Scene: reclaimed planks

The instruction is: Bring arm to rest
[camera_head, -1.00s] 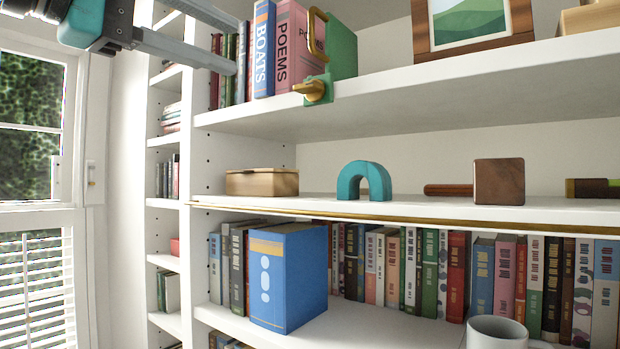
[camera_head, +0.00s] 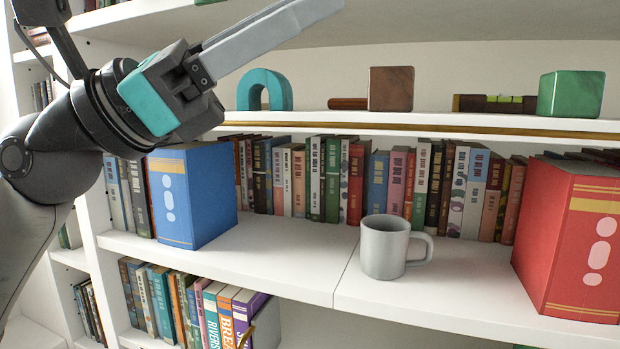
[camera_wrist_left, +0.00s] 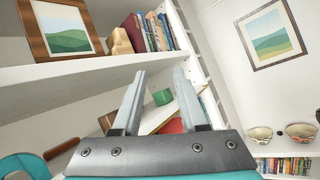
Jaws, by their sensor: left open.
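My left arm comes in from the left in the head view, its gripper (camera_head: 318,12) pointing up and right in front of the shelves. In the left wrist view the two fingers of the left gripper (camera_wrist_left: 160,75) are spread apart with nothing between them. In the head view the arm hides part of the middle shelf's left end and the area above the blue box-like book (camera_head: 190,195). The gripper appears in front of the shelving; I cannot tell how far from it. My right gripper is in neither view.
The middle shelf holds a teal arch (camera_head: 265,88), a brown block (camera_head: 390,89) and a green block (camera_head: 571,94). Below stand a grey mug (camera_head: 384,248), a red box-like book (camera_head: 575,240) and a row of books. The lower shelf around the mug has bare room.

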